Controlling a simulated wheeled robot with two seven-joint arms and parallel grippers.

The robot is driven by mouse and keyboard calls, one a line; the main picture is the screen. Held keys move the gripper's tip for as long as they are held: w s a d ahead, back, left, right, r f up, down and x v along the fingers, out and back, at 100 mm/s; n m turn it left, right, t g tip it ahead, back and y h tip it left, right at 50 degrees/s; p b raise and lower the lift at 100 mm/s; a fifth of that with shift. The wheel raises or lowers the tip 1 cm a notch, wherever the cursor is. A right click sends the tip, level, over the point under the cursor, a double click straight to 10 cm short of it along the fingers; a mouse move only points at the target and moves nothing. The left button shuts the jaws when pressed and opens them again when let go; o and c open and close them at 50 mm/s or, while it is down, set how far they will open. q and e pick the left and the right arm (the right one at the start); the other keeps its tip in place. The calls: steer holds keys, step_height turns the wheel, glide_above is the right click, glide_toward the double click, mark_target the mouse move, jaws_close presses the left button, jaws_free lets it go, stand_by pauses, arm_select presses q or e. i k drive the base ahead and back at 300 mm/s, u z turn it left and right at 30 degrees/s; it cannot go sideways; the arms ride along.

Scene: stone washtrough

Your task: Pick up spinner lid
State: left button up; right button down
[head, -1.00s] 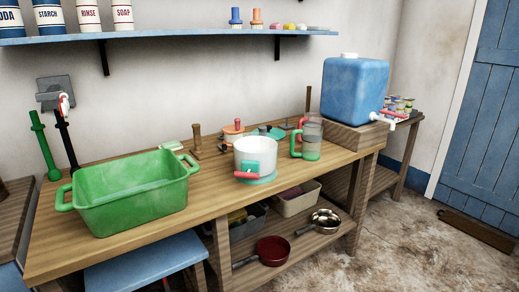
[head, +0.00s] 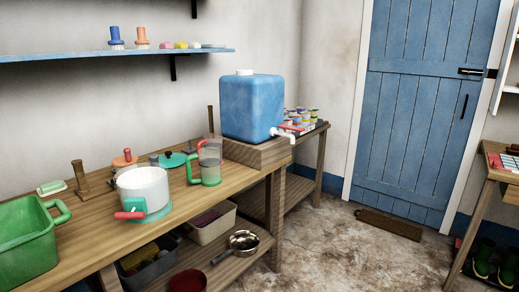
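A white round tub (head: 143,186) with a teal base and a red handle stands on the wooden bench. Behind it lies a teal lid-like disc (head: 172,160) with a dark knob on top. To the left of the disc is an orange round piece (head: 124,160) with an upright knob, partly hidden by the tub. I cannot tell for sure which of these is the spinner lid. Neither of my grippers is in view.
A blue water container (head: 252,108) sits on a wooden block. A green basin (head: 25,240) is at the left. Open floor (head: 340,250) lies right of the bench.

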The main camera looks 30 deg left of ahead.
mark_target(171, 160)
steer(key=z, duration=0.2)
steer(key=i, duration=1.6)
steer(key=u, duration=0.35)
